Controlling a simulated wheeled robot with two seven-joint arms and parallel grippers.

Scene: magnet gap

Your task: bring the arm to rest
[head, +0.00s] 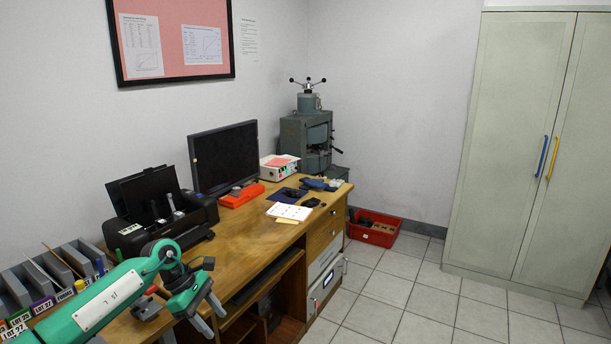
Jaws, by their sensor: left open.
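My left arm (112,295), green with a white label plate, comes in from the lower left. Its gripper (211,321) hangs beside the front edge of the wooden desk (235,255), fingers pointing down. The two grey fingers are apart, and nothing shows between them. My right gripper is not in view.
A black printer (150,232) and grey file holders (45,275) stand close behind my left arm. A red crate (372,240) sits on the otherwise open tiled floor.

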